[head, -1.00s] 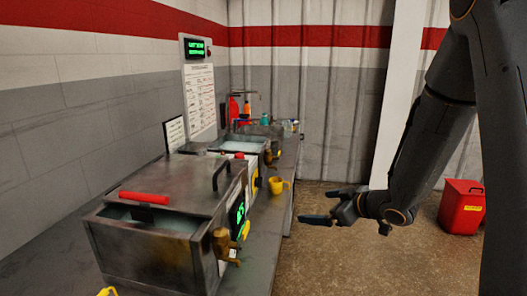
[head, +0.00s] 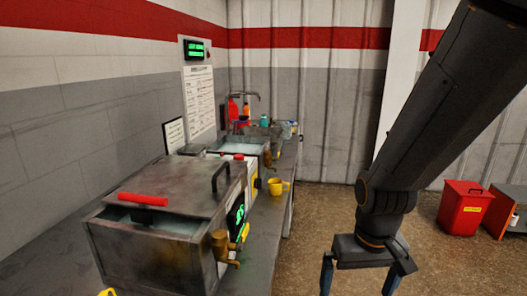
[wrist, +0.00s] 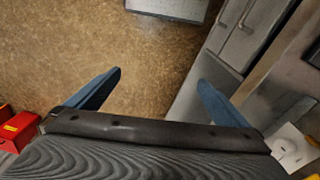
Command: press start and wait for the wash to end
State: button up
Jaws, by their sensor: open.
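A steel wash tank (head: 150,258) with a lid (head: 185,184) stands on the bench at the left front. Its front panel has a dark display (head: 237,213) with green digits, seen at a steep angle. A small yellow part (head: 245,232) is by the display. I cannot make out a start button. My gripper (head: 358,282) points down over the floor, right of the tank and apart from it. Its blue fingers are spread and empty. In the wrist view, my gripper (wrist: 160,79) is open above the floor, with grey cabinet fronts at the right.
A brass tap (head: 221,245) sticks out from the tank front. A yellow cup (head: 278,187) stands farther back on the bench, near a second basin (head: 236,145). A green-lit wall display (head: 195,50) hangs above. A red bin (head: 463,208) stands on the right. The floor between is clear.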

jog(key=shift+s+a, duration=0.15)
jog(key=shift+s, duration=0.2)
grip_shut()
dwell(0.3)
dwell(1.2)
